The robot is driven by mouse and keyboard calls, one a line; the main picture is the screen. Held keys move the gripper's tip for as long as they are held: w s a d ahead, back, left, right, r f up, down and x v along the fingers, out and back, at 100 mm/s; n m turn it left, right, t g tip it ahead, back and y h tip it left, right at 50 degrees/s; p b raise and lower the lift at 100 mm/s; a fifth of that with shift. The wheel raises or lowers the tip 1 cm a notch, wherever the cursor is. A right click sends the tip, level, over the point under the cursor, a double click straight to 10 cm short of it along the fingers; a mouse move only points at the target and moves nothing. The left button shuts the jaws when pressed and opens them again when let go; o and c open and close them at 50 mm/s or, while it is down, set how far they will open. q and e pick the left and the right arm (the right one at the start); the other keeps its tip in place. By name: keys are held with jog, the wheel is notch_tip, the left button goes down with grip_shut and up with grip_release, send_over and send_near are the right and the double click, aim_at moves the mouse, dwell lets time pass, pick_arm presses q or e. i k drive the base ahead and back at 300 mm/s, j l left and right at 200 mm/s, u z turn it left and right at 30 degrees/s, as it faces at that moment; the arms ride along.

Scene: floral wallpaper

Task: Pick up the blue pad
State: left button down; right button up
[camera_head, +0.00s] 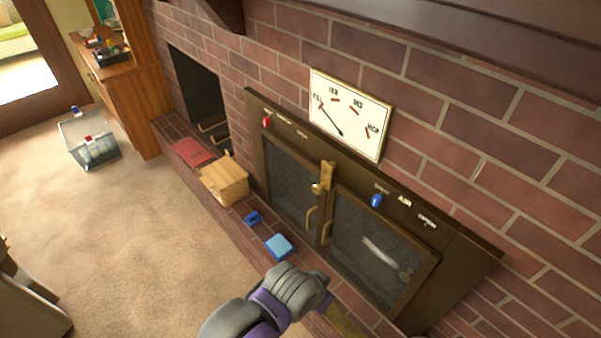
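The blue pad (279,247) is a small light-blue block lying on the brick hearth ledge, in front of the dark fireplace doors. One arm of mine, grey and purple, comes in from the bottom, left of centre, and looks like my left. Its gripper end (325,301) is just below and to the right of the pad, apart from it in the picture. The fingers are mostly hidden behind the wrist, so I cannot tell whether they are open or shut. My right gripper is not in view.
A dark-blue object (253,218), a wooden box (225,180) and a red book (193,152) lie along the ledge. Fireplace doors (368,250) with brass handles stand behind. A clear bin (90,141) sits on the carpet (120,235), which is largely free.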

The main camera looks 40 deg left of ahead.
aim_at(254, 218)
jog(key=u, duration=1.9)
